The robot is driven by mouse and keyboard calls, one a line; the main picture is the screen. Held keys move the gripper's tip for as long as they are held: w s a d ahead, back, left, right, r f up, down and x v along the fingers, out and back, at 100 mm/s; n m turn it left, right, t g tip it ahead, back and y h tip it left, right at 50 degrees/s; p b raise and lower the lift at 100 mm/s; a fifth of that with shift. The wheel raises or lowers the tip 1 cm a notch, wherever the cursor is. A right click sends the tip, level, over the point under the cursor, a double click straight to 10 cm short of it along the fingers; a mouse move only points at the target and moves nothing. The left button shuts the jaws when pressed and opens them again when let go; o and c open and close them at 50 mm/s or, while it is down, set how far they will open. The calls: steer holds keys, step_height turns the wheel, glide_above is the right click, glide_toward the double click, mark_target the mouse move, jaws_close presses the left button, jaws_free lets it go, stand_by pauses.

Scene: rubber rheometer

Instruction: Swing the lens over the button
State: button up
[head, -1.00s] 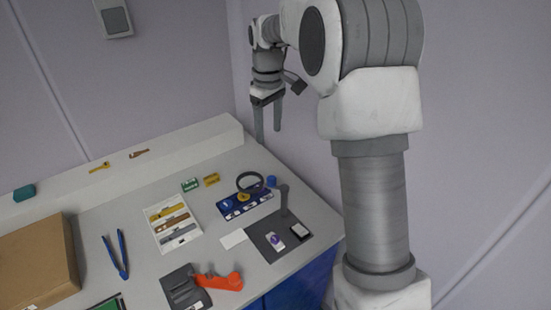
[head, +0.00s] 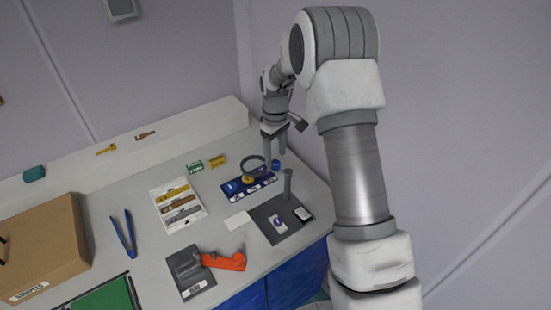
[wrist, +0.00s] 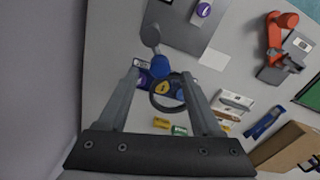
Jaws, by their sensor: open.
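The lens is a dark ring (head: 242,165) over the blue panel (head: 266,183) near the back right of the bench. It also shows in the wrist view (wrist: 153,101). A dark grey post (head: 288,186) stands beside it on a dark mat (head: 262,214). A purple round button (head: 279,222) on a white plate lies on that mat; it shows at the top of the wrist view (wrist: 204,9). The blue panel bears a yellow round piece (head: 248,180) under the ring and a blue one. My gripper (head: 275,152) is open and empty above the ring's area, fingers pointing down.
A blue cap (head: 275,164) stands beside the panel. A dark-edged white block (head: 302,214) lies right of the button. A white tray of strips (head: 160,195), an orange-handled device (head: 222,261), blue tongs (head: 123,234) and a cardboard box (head: 42,245) lie leftward.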

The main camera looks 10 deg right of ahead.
mark_target(275, 161)
steer(key=shift+f, duration=1.55)
steer(key=shift+c, duration=0.2)
jaws_close()
